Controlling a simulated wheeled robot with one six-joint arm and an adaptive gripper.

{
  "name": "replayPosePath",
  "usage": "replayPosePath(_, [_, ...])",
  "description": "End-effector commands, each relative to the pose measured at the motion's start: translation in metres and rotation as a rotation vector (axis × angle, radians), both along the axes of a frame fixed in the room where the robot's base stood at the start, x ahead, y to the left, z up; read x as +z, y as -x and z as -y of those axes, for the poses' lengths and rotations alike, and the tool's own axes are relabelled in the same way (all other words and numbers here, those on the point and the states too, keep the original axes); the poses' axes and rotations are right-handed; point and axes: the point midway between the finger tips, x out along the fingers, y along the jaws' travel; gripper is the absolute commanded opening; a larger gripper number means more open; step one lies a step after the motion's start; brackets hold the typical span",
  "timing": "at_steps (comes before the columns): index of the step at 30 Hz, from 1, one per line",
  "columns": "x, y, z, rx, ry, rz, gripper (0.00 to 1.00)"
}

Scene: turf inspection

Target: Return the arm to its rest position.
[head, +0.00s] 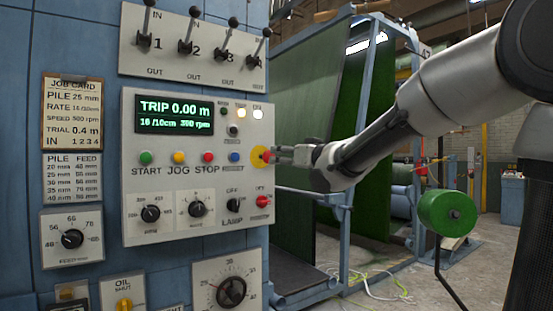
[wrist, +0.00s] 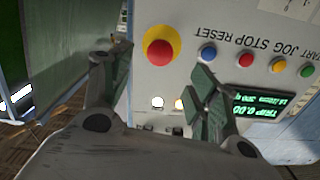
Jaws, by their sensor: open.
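My arm (head: 400,122) reaches in from the right toward the control panel (head: 140,215). My gripper (head: 278,154) is close to the panel's right edge, beside the red mushroom button on its yellow ring (head: 257,156). In the wrist view, which shows the panel upside down, my gripper (wrist: 160,75) has its two fingers spread with nothing between them. The red mushroom button (wrist: 159,51) shows whole just beyond the fingertips. I cannot tell whether a fingertip touches the panel. The display (head: 174,115) reads TRIP 0.00 m.
Levers (head: 195,50) stick out above the panel, and a large dial (head: 231,293) sits below. A blue frame with green turf (head: 310,130) stands behind my gripper. A green roll (head: 446,213) is below my arm. Cables (head: 380,280) lie on the floor.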

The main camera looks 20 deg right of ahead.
Motion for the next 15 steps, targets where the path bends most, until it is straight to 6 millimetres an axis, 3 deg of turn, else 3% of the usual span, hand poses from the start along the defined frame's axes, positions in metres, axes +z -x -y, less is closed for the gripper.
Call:
replayPosePath(6, [0.0, 0.022, 0.008, -0.001, -0.001, 0.0, 0.6])
replayPosePath(15, [-0.001, 0.024, 0.008, 0.0, -0.001, -0.001, 0.6])
